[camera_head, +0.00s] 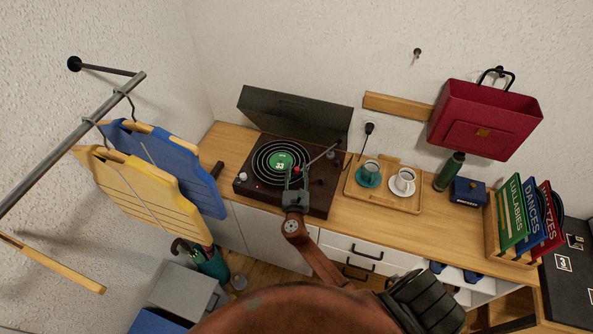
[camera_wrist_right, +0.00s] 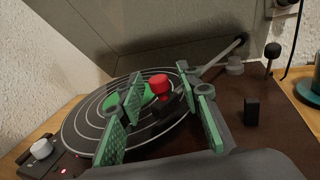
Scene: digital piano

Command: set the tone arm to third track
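The record player (camera_head: 318,203) stands on the wooden sideboard with its lid (camera_head: 295,112) raised. A black record (camera_head: 262,166) with white rings and a green label (camera_head: 281,160) lies on it. The tone arm (camera_head: 322,156) reaches from its back right pivot over the right side of the record. Its red knob (camera_wrist_right: 159,84) and black head (camera_wrist_right: 170,105) are near the label; I cannot tell whether the needle touches. My right gripper (camera_head: 297,178) is open, its green-padded fingers (camera_wrist_right: 165,108) on either side of the tone arm's head. My left gripper is out of view.
A wooden tray (camera_head: 383,198) with a teal cup (camera_head: 370,171) and white cup (camera_head: 404,180) stands right of the player. A green bottle (camera_head: 450,171), blue box (camera_head: 467,191) and record rack (camera_head: 492,226) are farther right. Hangers (camera_head: 150,205) with clothes hang at left.

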